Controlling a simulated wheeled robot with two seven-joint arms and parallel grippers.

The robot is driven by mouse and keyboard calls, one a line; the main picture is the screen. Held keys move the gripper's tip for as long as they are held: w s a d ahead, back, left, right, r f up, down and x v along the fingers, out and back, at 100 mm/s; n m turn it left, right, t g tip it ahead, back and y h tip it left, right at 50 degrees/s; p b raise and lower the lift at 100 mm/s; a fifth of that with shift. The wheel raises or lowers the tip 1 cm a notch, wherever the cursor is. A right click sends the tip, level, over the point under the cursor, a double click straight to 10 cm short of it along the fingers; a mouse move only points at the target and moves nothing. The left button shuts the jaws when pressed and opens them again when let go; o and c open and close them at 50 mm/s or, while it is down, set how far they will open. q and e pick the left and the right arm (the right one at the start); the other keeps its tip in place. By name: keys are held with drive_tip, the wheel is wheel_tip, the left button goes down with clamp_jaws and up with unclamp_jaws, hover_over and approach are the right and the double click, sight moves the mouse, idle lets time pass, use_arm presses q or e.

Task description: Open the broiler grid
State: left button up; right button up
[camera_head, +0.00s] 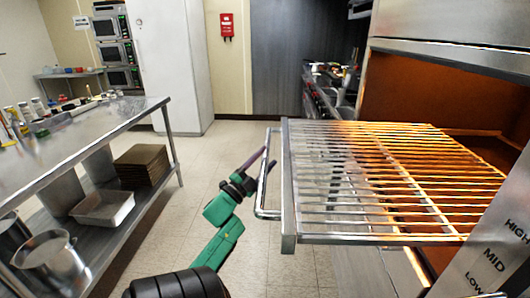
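The broiler grid (375,180) is a rack of metal bars in a steel frame. It sticks far out of the broiler's glowing orange opening, toward the left. Its bar handle (262,190) is on the left, front side. My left gripper (268,156), at the end of a green arm, is at the handle. Its two dark purple fingers look spread apart, with the handle's upright bar close to them. I cannot tell whether they touch it. My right gripper is not in view.
A steel table (80,145) stands on the left, with a stack of brown trays (142,165), a pale bin (102,207) and steel pots on its lower shelf. A panel marked HIGH, MID, LOW (493,260) is at the lower right. Tiled floor (215,160) lies open between table and grid.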

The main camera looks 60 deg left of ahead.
use_arm(q)
drive_tip(key=b+v, duration=0.2)
drive_tip(key=v, duration=1.2)
drive_tip(key=shift+s, duration=0.25)
drive_tip(key=shift+f, duration=0.15)
